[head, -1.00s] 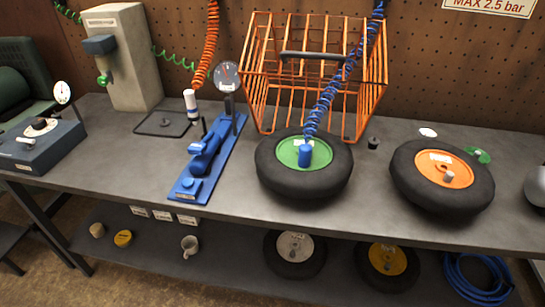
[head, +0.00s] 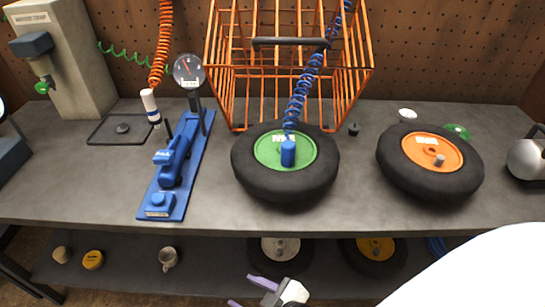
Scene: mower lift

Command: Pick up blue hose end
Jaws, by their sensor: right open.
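The blue hose end (head: 288,153) is a short blue cylinder standing upright at the middle of a green-hubbed wheel (head: 248,180). A blue coiled hose (head: 297,100) runs up from beside it, in front of the orange wire cage. My right gripper (head: 249,293) shows at the bottom edge, with two pale purple fingers spread apart and nothing visible between them. It is well below the hose end in the picture, in front of the bench, partly cut off. My left gripper is not in view.
The orange cage (head: 365,75) stands behind the wheel. A blue foot pump (head: 175,165) with a gauge lies to the left, and an orange-hubbed wheel (head: 395,172) to the right. The bench (head: 340,212) is bare along its front edge. A lower shelf (head: 130,272) holds more wheels.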

